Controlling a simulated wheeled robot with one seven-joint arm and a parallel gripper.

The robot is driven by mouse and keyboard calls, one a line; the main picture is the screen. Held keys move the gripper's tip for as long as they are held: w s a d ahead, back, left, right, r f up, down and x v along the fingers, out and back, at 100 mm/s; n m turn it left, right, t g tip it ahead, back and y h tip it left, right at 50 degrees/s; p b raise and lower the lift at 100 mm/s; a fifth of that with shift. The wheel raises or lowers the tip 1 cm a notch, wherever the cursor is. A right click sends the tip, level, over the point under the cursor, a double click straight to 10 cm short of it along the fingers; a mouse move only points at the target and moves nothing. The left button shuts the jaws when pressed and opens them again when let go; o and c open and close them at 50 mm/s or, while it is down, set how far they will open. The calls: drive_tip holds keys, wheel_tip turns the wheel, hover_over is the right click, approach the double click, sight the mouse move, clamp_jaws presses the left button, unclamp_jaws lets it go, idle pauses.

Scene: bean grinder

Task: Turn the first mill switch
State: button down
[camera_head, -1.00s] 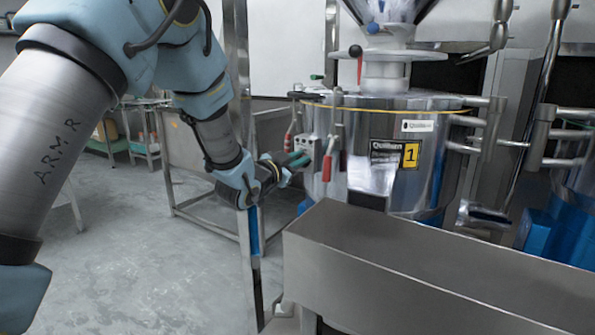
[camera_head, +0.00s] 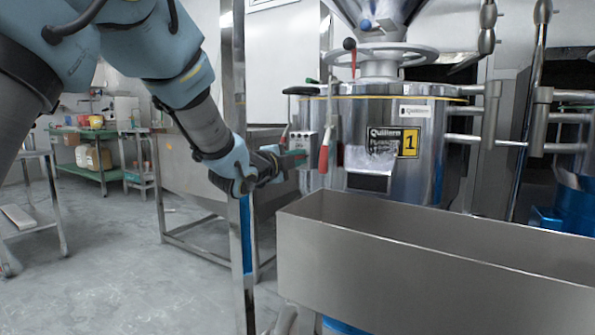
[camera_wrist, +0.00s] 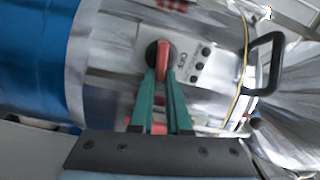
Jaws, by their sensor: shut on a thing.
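The first mill (camera_head: 385,130) is a shiny steel drum with a yellow label marked 1. On its left side is a grey control panel (camera_head: 307,145), seen close up in the wrist view (camera_wrist: 203,58). The mill switch (camera_wrist: 163,52) on that panel has a red handle on a round black base. My gripper (camera_head: 298,155) reaches the panel from the left. In the wrist view, the green fingers of my gripper (camera_wrist: 160,76) are shut on the red handle, one on each side. In the head view the switch is hidden by the fingers.
A long steel trough (camera_head: 400,245) stands in front of the mill. A steel post (camera_head: 238,250) rises close to my forearm. A red-handled lever (camera_head: 324,150) sits just right of the panel. A black loop handle (camera_wrist: 268,62) is beside the panel. Open floor lies at left.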

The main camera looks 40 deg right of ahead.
drive_tip(key=shift+f+m+b, duration=0.1)
drive_tip(key=shift+m+b, duration=0.8)
drive_tip(key=shift+b, duration=0.05)
drive_tip(key=c, duration=0.9)
unclamp_jaws()
drive_tip(key=shift+f, duration=0.35)
drive_tip(key=shift+r, duration=0.15)
